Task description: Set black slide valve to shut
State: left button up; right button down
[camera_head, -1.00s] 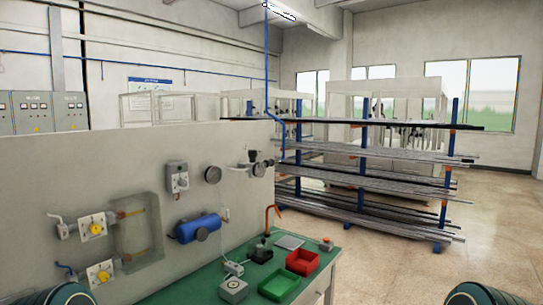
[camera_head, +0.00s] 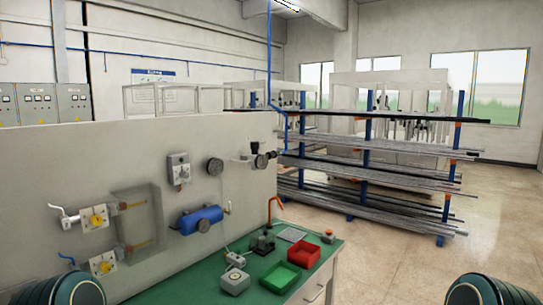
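A small black fitting (camera_head: 259,161) with a round end sits near the right end of the grey upright panel (camera_head: 80,160). It looks like the black slide valve, but it is too small to read its setting. Neither gripper is in view. Only dark teal rounded parts of my arms show at the bottom left and bottom right corners, well apart from the panel fittings.
Two yellow-handled valves (camera_head: 95,218) and a blue cylinder (camera_head: 201,218) are on the panel. The green bench (camera_head: 205,285) holds a red bin (camera_head: 304,256), a green bin (camera_head: 280,277) and small devices. A pipe rack (camera_head: 370,170) stands behind. Floor at right is clear.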

aim_at(273, 154)
jog(key=i+l, duration=0.4)
jog(key=l, duration=0.15)
jog(key=i+l, duration=0.4)
jog(key=l, duration=0.15)
jog(key=i+l, duration=0.4)
jog(key=l+u, duration=0.05)
jog(key=l, duration=0.05)
